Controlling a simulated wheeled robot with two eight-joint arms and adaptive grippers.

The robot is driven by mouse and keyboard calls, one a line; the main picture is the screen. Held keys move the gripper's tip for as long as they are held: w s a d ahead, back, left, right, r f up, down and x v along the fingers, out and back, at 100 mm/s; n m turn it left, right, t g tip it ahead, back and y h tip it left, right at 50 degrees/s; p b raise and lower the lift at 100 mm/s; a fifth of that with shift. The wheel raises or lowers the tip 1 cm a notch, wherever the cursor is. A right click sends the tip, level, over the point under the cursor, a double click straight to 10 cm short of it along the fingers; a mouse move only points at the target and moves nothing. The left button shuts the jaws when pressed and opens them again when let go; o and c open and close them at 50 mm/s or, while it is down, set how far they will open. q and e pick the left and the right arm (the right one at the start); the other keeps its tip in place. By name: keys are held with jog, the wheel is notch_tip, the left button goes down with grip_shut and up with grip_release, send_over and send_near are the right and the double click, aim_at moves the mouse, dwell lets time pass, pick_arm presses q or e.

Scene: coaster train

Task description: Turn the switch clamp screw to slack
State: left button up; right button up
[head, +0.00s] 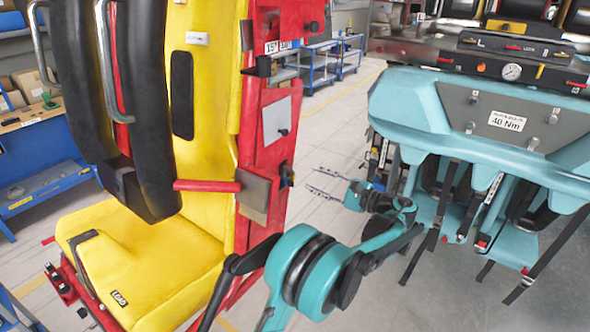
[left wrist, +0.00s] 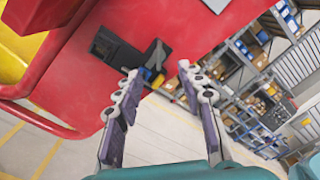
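My left gripper (head: 323,182) is open and empty, its two thin fingers pointing left toward the edge of the red seat back, with a gap between. In the left wrist view the fingers of this gripper (left wrist: 158,80) stand apart. Just beyond the fingertips is a small black fitting (left wrist: 155,56) with a blue piece (left wrist: 147,73), on the edge of the red panel. A small dark and blue part (head: 287,175) shows on this edge in the head view. The clamp screw itself is too small to make out for sure. My right gripper is not in view.
A yellow seat (head: 150,260) with black padded restraints stands at the left in the red frame (head: 270,165). A teal seat unit (head: 410,95) with hanging black straps stands at the right. Blue trolleys (head: 320,65) stand behind. Open floor lies between the seats.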

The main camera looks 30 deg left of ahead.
aim_at(293, 171)
pick_arm(q)
jog(key=a+m+b, duration=0.1)
jog(key=a, duration=0.2)
jog(key=a+m, duration=0.2)
jog(key=a, duration=0.1)
jog(key=shift+w+a+f+b, duration=0.1)
jog(key=shift+w+a+b, duration=0.05)
jog(key=shift+a+b, duration=0.25)
jog(key=shift+a, duration=0.65)
jog(key=shift+w, duration=0.1)
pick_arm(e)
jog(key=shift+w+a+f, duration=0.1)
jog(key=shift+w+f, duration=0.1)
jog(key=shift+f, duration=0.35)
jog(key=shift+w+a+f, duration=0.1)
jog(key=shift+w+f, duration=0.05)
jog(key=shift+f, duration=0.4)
pick_arm(q)
grip_shut()
